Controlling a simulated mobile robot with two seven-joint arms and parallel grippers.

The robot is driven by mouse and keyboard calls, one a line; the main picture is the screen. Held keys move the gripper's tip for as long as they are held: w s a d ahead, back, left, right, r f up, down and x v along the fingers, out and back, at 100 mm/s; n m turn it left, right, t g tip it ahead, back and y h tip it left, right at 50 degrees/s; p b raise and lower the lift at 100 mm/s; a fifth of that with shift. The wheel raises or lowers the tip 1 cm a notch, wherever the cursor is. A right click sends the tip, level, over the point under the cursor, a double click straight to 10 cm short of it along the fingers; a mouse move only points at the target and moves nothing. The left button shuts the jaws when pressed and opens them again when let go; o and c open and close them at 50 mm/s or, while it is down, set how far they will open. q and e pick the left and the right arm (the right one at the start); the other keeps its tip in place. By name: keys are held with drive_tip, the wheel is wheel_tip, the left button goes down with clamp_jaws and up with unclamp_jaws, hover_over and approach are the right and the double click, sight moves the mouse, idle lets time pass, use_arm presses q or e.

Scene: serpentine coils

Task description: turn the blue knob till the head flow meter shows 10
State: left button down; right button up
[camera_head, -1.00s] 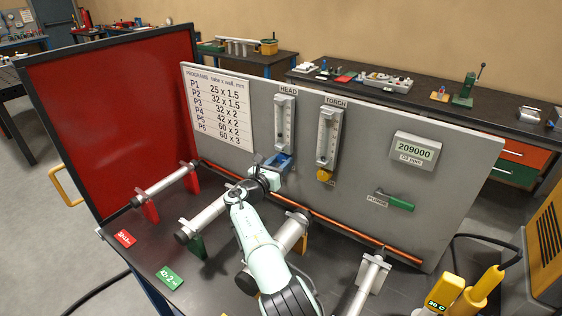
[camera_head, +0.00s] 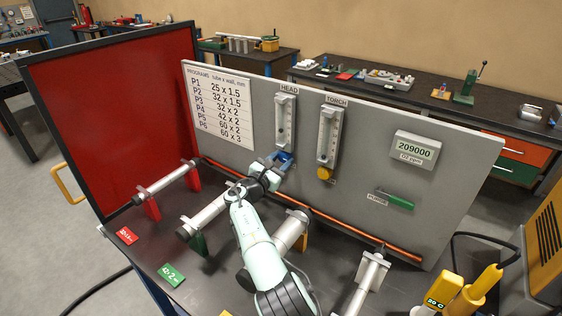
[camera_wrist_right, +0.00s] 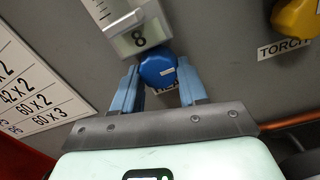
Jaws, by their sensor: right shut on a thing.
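The blue knob (camera_wrist_right: 157,70) sits at the foot of the head flow meter (camera_head: 284,122) on the grey panel. My right gripper (camera_wrist_right: 158,88) has one blue finger on each side of the knob and is shut on it. In the head view my right gripper (camera_head: 278,162) mostly hides the knob. The meter's scale is too small to read in the head view. My left gripper is not in view.
The torch flow meter (camera_head: 329,135) with its yellow knob (camera_head: 324,173) is just right of the head meter. A copper tube (camera_head: 345,226) runs along the panel's foot. A green purge handle (camera_head: 396,201) is further right. Tube-shaped tooling (camera_head: 207,217) stands on the bench below.

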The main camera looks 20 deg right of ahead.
drive_tip(key=shift+r, duration=0.1)
drive_tip(key=o, duration=1.1)
drive_tip(key=shift+c, duration=0.2)
drive_tip(key=shift+s+a, duration=0.1)
drive_tip(key=shift+a, duration=0.1)
drive_tip(key=b+v, duration=0.1)
drive_tip(key=v, duration=0.2)
drive_tip(key=b+v, duration=0.1)
drive_tip(key=shift+s+a+f+b, duration=0.15)
drive_tip(key=shift+a+f+b, duration=0.05)
drive_tip(key=shift+f+b, duration=0.15)
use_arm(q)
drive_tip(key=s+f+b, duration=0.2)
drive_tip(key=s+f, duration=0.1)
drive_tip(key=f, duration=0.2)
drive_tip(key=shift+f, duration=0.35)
use_arm(e)
approach(282, 161)
drive_tip(key=v, duration=0.4)
drive_tip(key=shift+s+r, duration=0.1)
drive_tip(key=shift+r, duration=0.1)
